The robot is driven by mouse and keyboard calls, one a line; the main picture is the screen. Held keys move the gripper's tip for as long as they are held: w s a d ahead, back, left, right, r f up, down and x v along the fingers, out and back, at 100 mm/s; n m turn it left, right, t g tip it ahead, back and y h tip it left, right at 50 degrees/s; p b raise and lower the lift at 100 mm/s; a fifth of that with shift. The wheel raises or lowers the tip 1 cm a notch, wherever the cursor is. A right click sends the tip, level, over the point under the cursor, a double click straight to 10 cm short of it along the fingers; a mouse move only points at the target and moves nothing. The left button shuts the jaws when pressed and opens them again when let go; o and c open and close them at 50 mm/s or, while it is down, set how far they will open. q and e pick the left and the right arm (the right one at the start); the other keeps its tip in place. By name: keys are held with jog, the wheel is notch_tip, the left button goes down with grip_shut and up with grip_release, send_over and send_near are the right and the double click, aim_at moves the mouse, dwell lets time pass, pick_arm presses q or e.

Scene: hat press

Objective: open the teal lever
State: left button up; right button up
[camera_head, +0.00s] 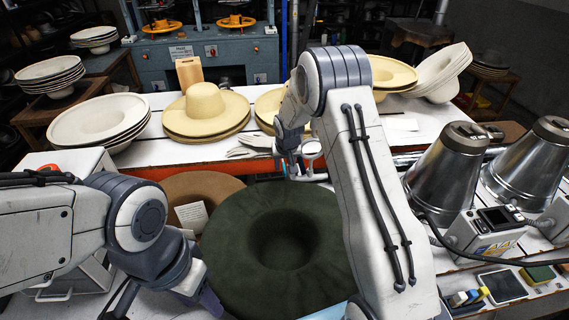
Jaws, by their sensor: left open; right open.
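I cannot make out a teal lever in the head view; my arms cover parts of the bench. A dark green felt hat (228,235) lies brim-out in the middle, with its hollow crown facing up. My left gripper (205,296) is low at the left, beside the hat's near left brim, partly cut off by the frame's bottom edge. My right gripper (303,158) hangs beyond the hat's far brim, near a pale fitting at the white table's front edge; its fingers are small and partly hidden by my arm. Both grippers are open, and I see nothing held.
A white table (185,153) behind carries cream hats (205,108) and stacked white hats (98,120). A tan hat (185,187) with a paper tag lies left of the green one. Metal cones (447,175) and a control box (487,232) stand at the right.

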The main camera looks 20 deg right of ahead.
jog(key=shift+w+d+f, duration=0.1)
jog(key=shift+w+f, duration=0.05)
jog(key=shift+f, duration=0.3)
grip_shut()
dwell(1.1)
